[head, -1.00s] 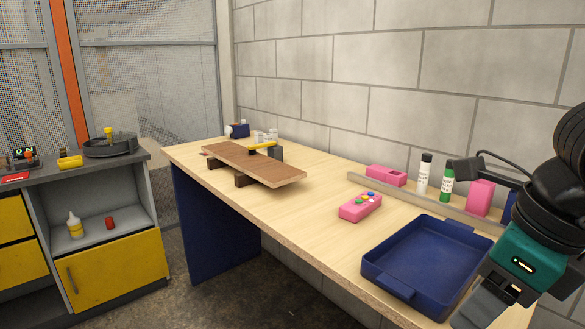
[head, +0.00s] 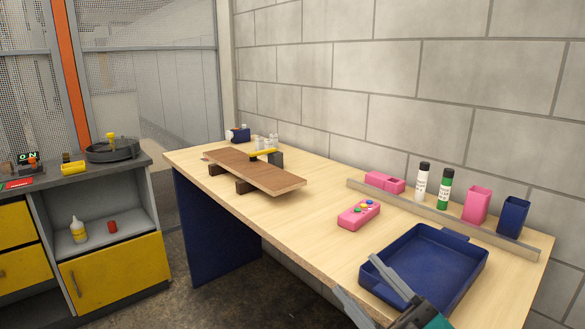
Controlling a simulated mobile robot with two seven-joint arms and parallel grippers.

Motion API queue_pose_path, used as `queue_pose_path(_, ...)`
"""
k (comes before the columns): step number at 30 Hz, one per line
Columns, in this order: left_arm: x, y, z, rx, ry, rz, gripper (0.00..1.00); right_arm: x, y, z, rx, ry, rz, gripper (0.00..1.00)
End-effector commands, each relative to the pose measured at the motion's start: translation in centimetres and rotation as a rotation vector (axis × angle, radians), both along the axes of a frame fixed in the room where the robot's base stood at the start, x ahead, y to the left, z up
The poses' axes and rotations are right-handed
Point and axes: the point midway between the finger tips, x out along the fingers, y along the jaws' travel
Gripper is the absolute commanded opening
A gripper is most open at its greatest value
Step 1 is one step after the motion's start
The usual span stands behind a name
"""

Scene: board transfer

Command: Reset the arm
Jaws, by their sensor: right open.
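My right gripper (head: 357,274) comes in at the bottom of the head view, in front of the blue tray's near left corner. Its two grey fingers are spread apart with nothing between them. Part of its teal body shows at the bottom edge; the rest of that arm is out of the picture. My left gripper is not in view. A brown board (head: 254,170) lies on dark wooden blocks on the workbench (head: 285,225), well to the left of and beyond the gripper.
An empty blue tray (head: 478,268) is beside the gripper. A pink button box (head: 358,214) sits behind it. White (head: 421,183) and green (head: 445,190) bottles and pink (head: 477,204) and blue (head: 512,216) cups stand by the wall. A yellow-handled clamp (head: 264,154) is at the board.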

Motion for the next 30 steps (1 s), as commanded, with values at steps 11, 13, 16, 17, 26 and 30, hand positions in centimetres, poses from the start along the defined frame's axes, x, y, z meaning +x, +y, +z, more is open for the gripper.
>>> queue_pose_path(11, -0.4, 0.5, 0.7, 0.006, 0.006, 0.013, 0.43, -5.8, -7.1, -24.9, 0.226, 1.051, -0.453, 0.57)
queue_pose_path(13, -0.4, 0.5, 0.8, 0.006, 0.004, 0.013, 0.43, -7.9, -7.4, -27.5, 0.236, 1.164, -0.488, 0.57)
queue_pose_path(16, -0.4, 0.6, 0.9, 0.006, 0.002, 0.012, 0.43, -10.1, -7.6, -29.8, 0.244, 1.270, -0.517, 0.57)
queue_pose_path(17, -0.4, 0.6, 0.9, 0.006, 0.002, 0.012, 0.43, -10.6, -7.6, -30.2, 0.246, 1.291, -0.521, 0.57)
queue_pose_path(26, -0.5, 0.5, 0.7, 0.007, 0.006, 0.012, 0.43, -11.4, -7.7, -30.9, 0.248, 1.328, -0.530, 0.57)
queue_pose_path(30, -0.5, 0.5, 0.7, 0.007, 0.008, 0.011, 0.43, -11.3, -7.7, -30.9, 0.248, 1.326, -0.529, 0.57)
